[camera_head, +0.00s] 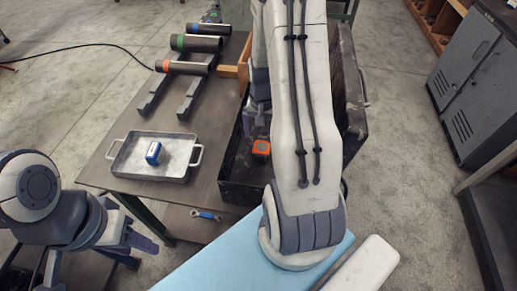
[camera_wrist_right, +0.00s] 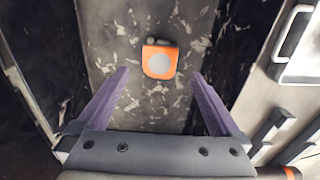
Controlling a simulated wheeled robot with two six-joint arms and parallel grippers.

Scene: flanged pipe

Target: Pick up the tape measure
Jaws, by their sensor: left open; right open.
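The tape measure, an orange case with a round grey face, lies in the dark open toolbox in the head view (camera_head: 261,150). In the right wrist view the tape measure (camera_wrist_right: 159,62) lies on the scuffed box floor, ahead of and roughly midway between the purple fingers. My right gripper (camera_wrist_right: 160,88) is open and empty over the box, apart from the tape measure. In the head view my right arm hides much of that gripper and part of the box. My left gripper (camera_head: 137,250) is open and empty at the lower left, away from the box.
The dark toolbox (camera_head: 238,190) has raised walls around the tape measure. A metal tray (camera_head: 128,165) holding a blue box (camera_head: 153,153) stands on the table (camera_head: 97,172). Several pipes lie on rails behind it. A wrench (camera_head: 206,215) lies low near the table's front.

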